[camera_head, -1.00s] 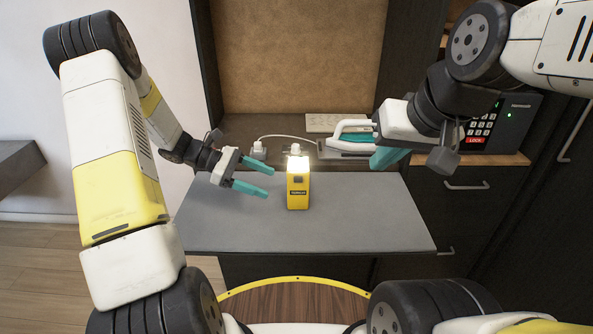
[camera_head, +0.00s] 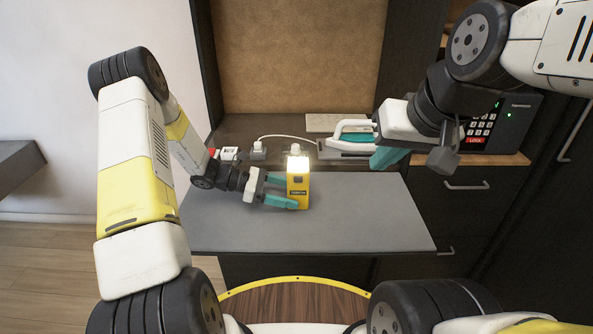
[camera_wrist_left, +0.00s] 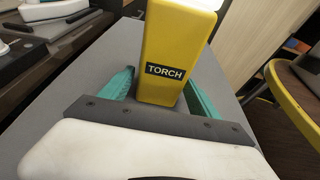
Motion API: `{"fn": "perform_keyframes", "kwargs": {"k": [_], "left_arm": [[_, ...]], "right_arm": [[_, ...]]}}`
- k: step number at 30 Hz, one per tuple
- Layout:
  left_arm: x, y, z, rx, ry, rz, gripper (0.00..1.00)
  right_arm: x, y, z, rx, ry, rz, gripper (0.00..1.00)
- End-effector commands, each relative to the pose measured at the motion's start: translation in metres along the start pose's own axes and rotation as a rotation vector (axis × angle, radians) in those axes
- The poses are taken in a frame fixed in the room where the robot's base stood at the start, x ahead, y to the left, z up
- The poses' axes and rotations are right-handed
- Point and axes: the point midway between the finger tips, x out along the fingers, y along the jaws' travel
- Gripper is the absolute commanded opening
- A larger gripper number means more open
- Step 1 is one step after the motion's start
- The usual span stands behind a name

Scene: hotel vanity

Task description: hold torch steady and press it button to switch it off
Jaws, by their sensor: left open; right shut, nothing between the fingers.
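The yellow torch (camera_head: 298,188) stands upright on the grey tabletop, its top glowing bright white. A dark button (camera_head: 298,179) shows on its front in the head view. In the left wrist view the torch (camera_wrist_left: 172,45) stands between the teal fingers, its TORCH label facing the camera. My left gripper (camera_head: 282,190) is open, with one finger on each side of the torch's lower body; I cannot tell whether they touch it. My right gripper (camera_head: 388,158) is shut and empty, above the right back of the table, apart from the torch.
The grey tabletop (camera_head: 350,225) is clear in front and to the right of the torch. Behind it are a white plug or adapter (camera_head: 258,150) with a cable and a white-handled iron (camera_head: 352,135). A black safe (camera_head: 510,125) with a keypad stands at the right.

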Motion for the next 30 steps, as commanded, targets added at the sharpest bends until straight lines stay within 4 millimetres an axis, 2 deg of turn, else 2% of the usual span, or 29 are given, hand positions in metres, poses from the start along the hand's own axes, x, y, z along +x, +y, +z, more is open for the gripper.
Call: {"fn": "perform_keyframes", "kwargs": {"k": [6,16,17,22,30], "left_arm": [[0.015,0.0,0.0,0.0,0.0,-0.001,0.71],[0.017,0.0,0.0,0.0,0.0,0.0,0.71],[0.017,0.0,0.0,0.0,0.0,0.0,0.67],[0.017,0.0,0.0,0.0,0.0,0.0,0.34],[0.017,0.0,0.0,0.0,0.0,0.0,0.34]], "right_arm": [[0.0,0.0,0.0,0.0,0.0,0.0,0.0],[0.0,0.0,0.0,0.0,0.0,0.0,0.0],[0.0,0.0,0.0,0.0,0.0,0.0,0.0],[0.0,0.0,0.0,0.0,0.0,0.0,0.0],[0.0,0.0,0.0,0.0,0.0,0.0,0.0]]}}
